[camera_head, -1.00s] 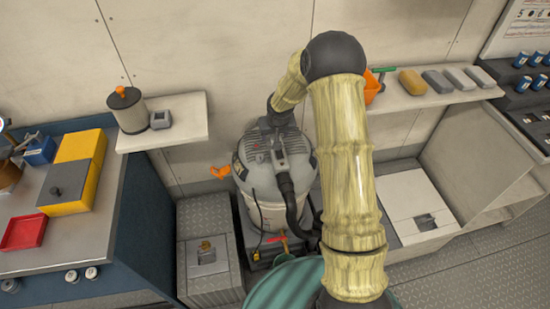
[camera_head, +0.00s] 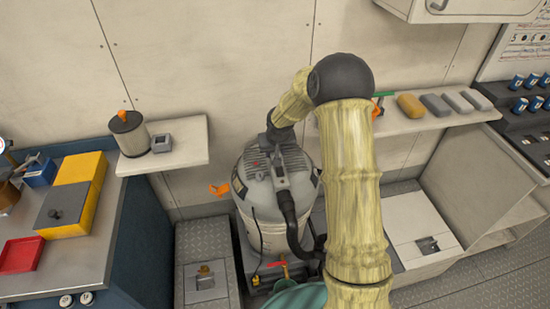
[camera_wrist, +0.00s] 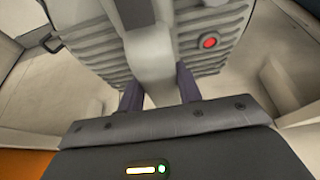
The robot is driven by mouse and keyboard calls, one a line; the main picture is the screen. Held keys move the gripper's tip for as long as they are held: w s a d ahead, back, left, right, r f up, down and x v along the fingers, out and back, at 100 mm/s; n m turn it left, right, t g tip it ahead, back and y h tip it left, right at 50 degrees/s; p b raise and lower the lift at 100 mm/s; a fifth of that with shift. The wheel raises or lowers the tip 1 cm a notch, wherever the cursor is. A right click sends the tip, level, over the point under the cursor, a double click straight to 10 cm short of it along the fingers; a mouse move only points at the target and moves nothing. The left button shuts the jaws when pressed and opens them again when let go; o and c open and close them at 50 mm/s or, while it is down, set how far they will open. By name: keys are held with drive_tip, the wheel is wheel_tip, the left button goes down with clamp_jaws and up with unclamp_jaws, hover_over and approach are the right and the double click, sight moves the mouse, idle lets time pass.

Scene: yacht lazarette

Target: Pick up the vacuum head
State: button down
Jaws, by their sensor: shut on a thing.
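The vacuum head (camera_head: 262,182) is the grey, ribbed top over the pale drum (camera_head: 265,237) of a canister vacuum, at the middle of the head view. It looks roughly level, and I cannot tell if there is a gap below it. My gripper (camera_head: 275,132) comes down on its top from behind my arm, fingertips hidden there. In the wrist view, my gripper (camera_wrist: 158,88) is shut on the head's grey handle bar, with a dark finger on each side. The ribbed head (camera_wrist: 95,45) fills the upper part, with a red button at right.
A dark hose (camera_head: 291,215) runs from the head down the drum's front. An orange clip (camera_head: 219,189) shows at its left. Shelves stand close by at left (camera_head: 185,152) and right (camera_head: 395,124). A blue workbench (camera_head: 135,235) is at far left.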

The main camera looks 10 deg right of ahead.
wheel_tip(320, 180, up, 7)
drive_tip(key=shift+w+r, duration=0.1)
idle(0.8)
